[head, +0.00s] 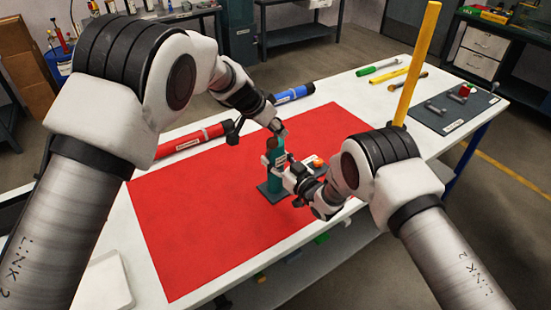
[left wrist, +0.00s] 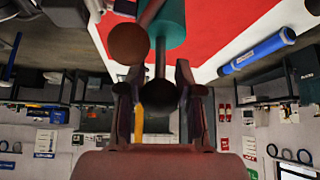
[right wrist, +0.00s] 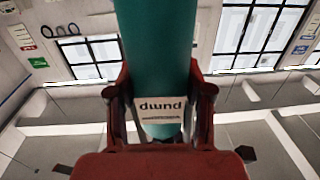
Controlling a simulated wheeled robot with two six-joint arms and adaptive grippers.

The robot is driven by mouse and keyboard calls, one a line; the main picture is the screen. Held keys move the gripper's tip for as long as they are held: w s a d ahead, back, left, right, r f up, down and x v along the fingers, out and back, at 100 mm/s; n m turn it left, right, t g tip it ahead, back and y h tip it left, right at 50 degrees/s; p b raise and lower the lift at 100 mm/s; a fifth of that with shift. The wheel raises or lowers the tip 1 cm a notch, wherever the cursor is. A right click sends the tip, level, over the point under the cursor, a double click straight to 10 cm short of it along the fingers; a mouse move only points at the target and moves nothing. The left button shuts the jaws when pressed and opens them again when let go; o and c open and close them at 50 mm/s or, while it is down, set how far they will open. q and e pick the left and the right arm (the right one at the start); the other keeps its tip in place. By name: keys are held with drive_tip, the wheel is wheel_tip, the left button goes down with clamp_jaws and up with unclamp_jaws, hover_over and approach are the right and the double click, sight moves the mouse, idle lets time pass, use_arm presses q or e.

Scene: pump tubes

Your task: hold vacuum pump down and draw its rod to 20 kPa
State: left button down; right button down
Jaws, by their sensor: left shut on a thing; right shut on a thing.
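The vacuum pump (head: 273,185) is a teal upright cylinder on a dark square base on the red mat. In the right wrist view the pump body (right wrist: 158,40) stands between my right gripper's fingers, with its white label showing. My right gripper (head: 279,166) is shut on the body from the right. My left gripper (head: 277,131) is above the pump. In the left wrist view it is shut on the dark round knob (left wrist: 160,95) of the rod (left wrist: 160,58); a short length of rod shows outside the teal body. A round brown part (left wrist: 129,43) sits beside it. No pressure reading is legible.
The red mat (head: 200,235) is mostly clear. A red tube (head: 190,142) and a blue tube (head: 294,93) lie along the table's far edge. A yellow post (head: 418,60) rises behind my right arm. A dark board (head: 455,103) with metal parts lies at the right.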

use_arm(q)
drive_tip(key=c, duration=0.6)
unclamp_jaws()
drive_tip(key=shift+o, duration=0.2)
drive_tip(key=v, duration=0.8)
use_arm(e)
drive_tip(key=shift+c, duration=1.9)
unclamp_jaws()
use_arm(q)
drive_tip(key=shift+w, duration=0.1)
